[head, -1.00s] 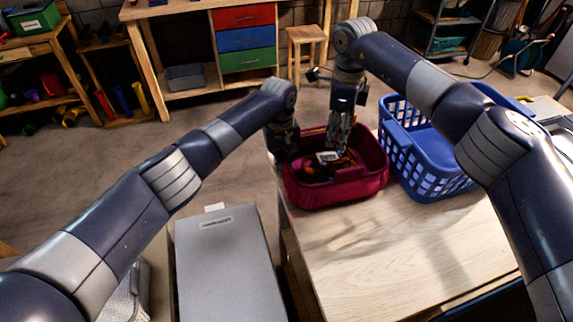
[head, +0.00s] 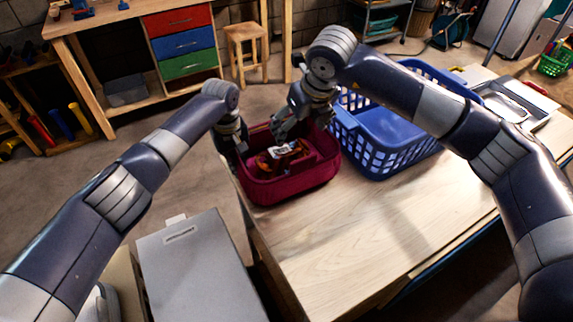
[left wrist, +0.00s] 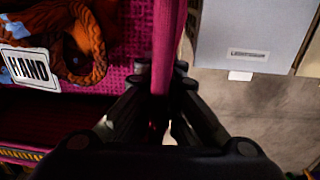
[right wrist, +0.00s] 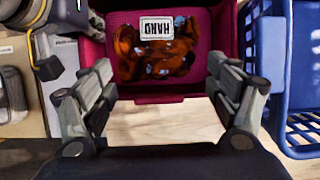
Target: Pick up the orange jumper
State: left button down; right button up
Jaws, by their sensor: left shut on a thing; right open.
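The orange jumper (head: 283,158) lies bunched inside the crimson basket (head: 295,192). It has a knitted texture, blue patches and a white tag reading "HAND"; it also shows in the left wrist view (left wrist: 88,45) and the right wrist view (right wrist: 180,52). My left gripper (head: 240,140) is shut on the basket's side wall, which runs between its fingers in the left wrist view (left wrist: 162,80). My right gripper (head: 287,130) is open and empty by the basket's far side. In the right wrist view its fingers (right wrist: 160,95) are wide apart, with the jumper beyond them.
The basket stands on a wooden table (head: 330,240), close to its left edge. A blue laundry basket (head: 400,155) stands just right of it. A grey box (head: 200,270) is at the front left. The table's front is clear.

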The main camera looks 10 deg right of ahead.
aim_at(288, 148)
jog(key=x, duration=1.1)
jog(key=shift+a+f, duration=0.25)
jog(key=shift+f, duration=0.15)
jog(key=c, duration=1.9)
jog(key=shift+r, duration=0.15)
notch_tip(288, 148, up, 18)
jog(key=shift+f, duration=0.1)
jog(key=shift+r, duration=1)
pick_arm(q)
jog(key=c, duration=1.7)
grip_release()
